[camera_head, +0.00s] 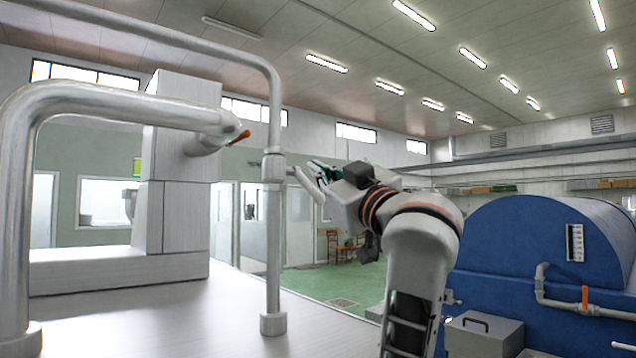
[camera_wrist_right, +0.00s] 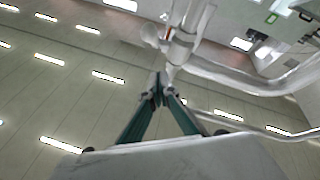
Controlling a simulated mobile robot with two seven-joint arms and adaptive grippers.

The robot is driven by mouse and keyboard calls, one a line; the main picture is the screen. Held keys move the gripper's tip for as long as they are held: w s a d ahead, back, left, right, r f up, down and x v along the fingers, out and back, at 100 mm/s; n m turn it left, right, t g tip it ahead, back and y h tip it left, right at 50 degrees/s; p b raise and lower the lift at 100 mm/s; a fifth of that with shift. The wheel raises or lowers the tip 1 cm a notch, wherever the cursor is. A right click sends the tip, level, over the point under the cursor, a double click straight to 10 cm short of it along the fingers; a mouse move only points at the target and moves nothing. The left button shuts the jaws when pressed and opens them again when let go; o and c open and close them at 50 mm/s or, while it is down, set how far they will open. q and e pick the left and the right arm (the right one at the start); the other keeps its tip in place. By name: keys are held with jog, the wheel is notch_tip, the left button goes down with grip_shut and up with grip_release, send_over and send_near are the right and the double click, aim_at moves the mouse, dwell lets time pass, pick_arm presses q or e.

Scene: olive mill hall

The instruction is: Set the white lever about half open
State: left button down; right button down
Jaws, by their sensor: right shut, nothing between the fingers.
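The white lever (camera_head: 308,184) shows in the head view just right of a collar on the upright grey pipe (camera_head: 273,220). It slants down to the right. My right gripper (camera_head: 318,170) is beside the lever, its dark green fingers partly overlapping it in the picture. In the right wrist view my right gripper (camera_wrist_right: 158,92) is shut and empty, its tips close to the lower end of a pale bar that looks like the lever (camera_wrist_right: 170,70). I cannot tell whether they touch. My left gripper is not in view.
A thick bent pipe (camera_head: 110,102) with an orange lever (camera_head: 240,137) stands at the left. A blue rounded machine (camera_head: 530,250) with white piping stands at the right. A pale flat surface (camera_head: 180,320) lies below the pipes. Green floor is open behind.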

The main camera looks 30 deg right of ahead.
aim_at(307, 184)
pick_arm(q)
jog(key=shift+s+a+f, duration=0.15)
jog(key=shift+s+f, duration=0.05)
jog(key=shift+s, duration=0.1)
pick_arm(e)
jog(key=w+d+f, duration=0.1)
jog(key=w+f, duration=0.1)
jog(key=w, duration=0.1)
jog(key=shift+d+f, duration=0.25)
jog(key=shift+d, duration=0.15)
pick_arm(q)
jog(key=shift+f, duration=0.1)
